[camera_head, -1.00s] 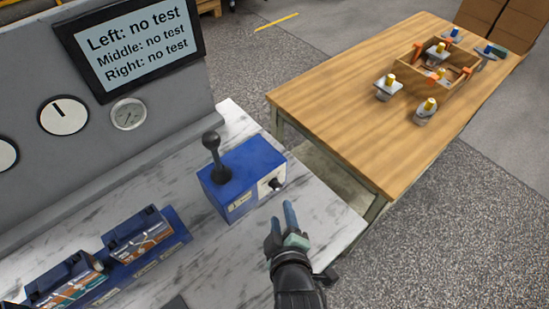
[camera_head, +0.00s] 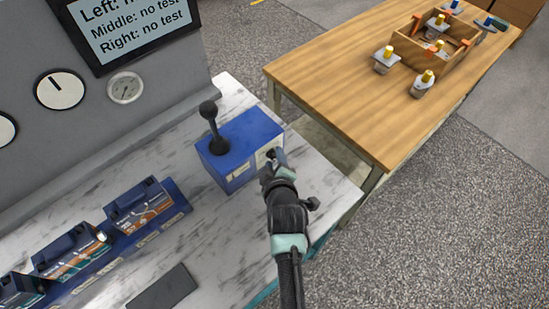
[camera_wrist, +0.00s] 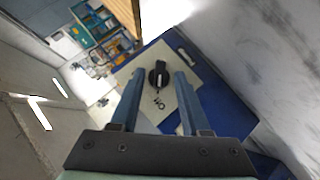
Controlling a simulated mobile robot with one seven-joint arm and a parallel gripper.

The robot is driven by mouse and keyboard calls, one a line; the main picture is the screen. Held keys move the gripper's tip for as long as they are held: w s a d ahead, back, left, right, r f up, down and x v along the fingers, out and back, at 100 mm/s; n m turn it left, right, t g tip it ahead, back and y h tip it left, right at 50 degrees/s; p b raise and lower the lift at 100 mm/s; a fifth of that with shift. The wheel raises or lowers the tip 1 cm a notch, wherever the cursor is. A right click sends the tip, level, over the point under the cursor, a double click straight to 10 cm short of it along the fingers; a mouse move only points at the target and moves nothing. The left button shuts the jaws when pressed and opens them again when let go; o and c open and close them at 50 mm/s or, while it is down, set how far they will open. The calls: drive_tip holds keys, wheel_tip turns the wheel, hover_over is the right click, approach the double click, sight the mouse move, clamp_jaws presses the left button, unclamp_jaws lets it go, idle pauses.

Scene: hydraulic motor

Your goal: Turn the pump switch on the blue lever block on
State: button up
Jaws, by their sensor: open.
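The blue lever block (camera_head: 240,142) stands on the marble-patterned bench, with a black ball-topped lever (camera_head: 212,128) on its top. The pump switch is a black knob (camera_wrist: 158,76) on a pale panel (camera_wrist: 183,62) on the block's front face. In the wrist view the knob lies between the two blue fingers of my gripper (camera_wrist: 157,88), which are apart on either side of it. Contact with the knob cannot be told. In the head view my gripper (camera_head: 272,158) is at the block's front face and hides the knob.
A row of motor-like units (camera_head: 140,206) sits on a blue base at left. A gauge panel (camera_head: 150,50) with a screen (camera_head: 135,28) rises behind. A wooden table (camera_head: 340,85) with a crate (camera_head: 437,45) stands at right. A dark flat plate (camera_head: 160,288) lies in front.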

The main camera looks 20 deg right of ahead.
drive_tip(key=shift+w+d+f, duration=0.1)
drive_tip(key=shift+w, duration=0.1)
clamp_jaws()
